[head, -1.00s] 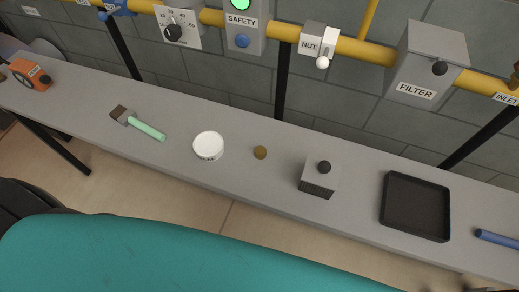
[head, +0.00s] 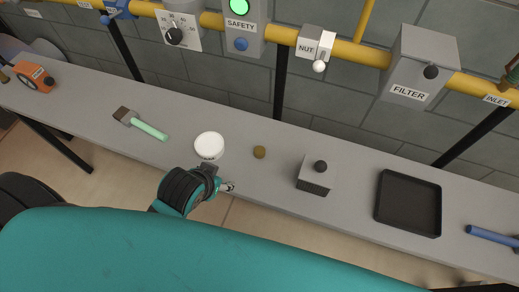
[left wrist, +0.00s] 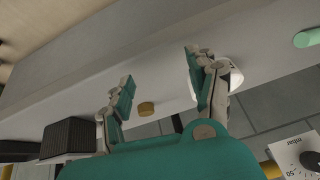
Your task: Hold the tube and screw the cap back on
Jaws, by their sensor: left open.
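A blue cylinder (head: 492,237), possibly the tube, lies on the bench at the far right of the head view, partly cut off by the picture edge. A small brown disc (head: 259,152), possibly the cap, lies flat on the bench. A white round lidded thing (head: 209,145) stands left of it. My left gripper (head: 218,179) is at the bench's front edge, just in front of the white thing. In the left wrist view its fingers (left wrist: 160,66) are spread and empty. The brown disc (left wrist: 147,108) shows between them; the white thing (left wrist: 235,76) is partly behind one finger. My right gripper is not in view.
A grey block with a black knob (head: 315,173) and a black tray (head: 408,204) stand right of the disc. A green-handled brush (head: 148,129) and an orange device (head: 35,77) lie left. Yellow pipes with labelled boxes (head: 421,66) run behind the bench.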

